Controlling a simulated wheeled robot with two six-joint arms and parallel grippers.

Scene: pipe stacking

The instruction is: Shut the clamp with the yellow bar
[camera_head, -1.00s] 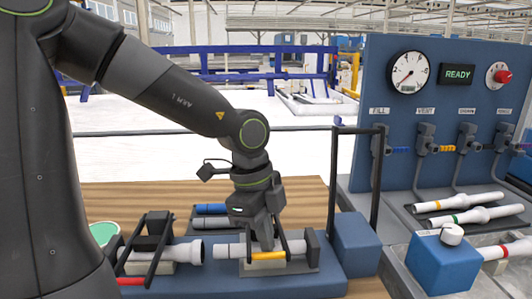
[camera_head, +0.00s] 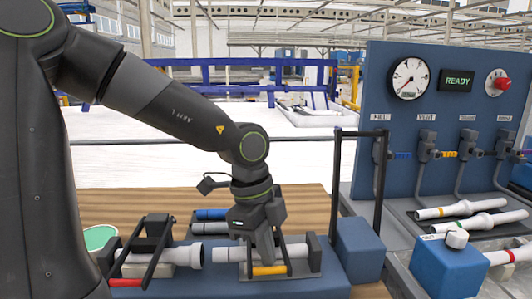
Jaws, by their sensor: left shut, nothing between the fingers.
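The yellow bar (camera_head: 270,270) crosses the front of the right-hand clamp (camera_head: 313,254) on the blue bench fixture. Its dark side arms run back from the bar past a white pipe (camera_head: 296,251) lying in the clamp. My left gripper (camera_head: 264,251) points down over this clamp, fingers shut and empty. Its tips are right at the yellow bar and seem to touch it from above. The gripper hides part of the pipe and the clamp's middle. My right gripper is not in view.
A dark frame (camera_head: 380,185) and blue block (camera_head: 359,246) stand to the right. A gauge panel (camera_head: 450,110) reads READY.

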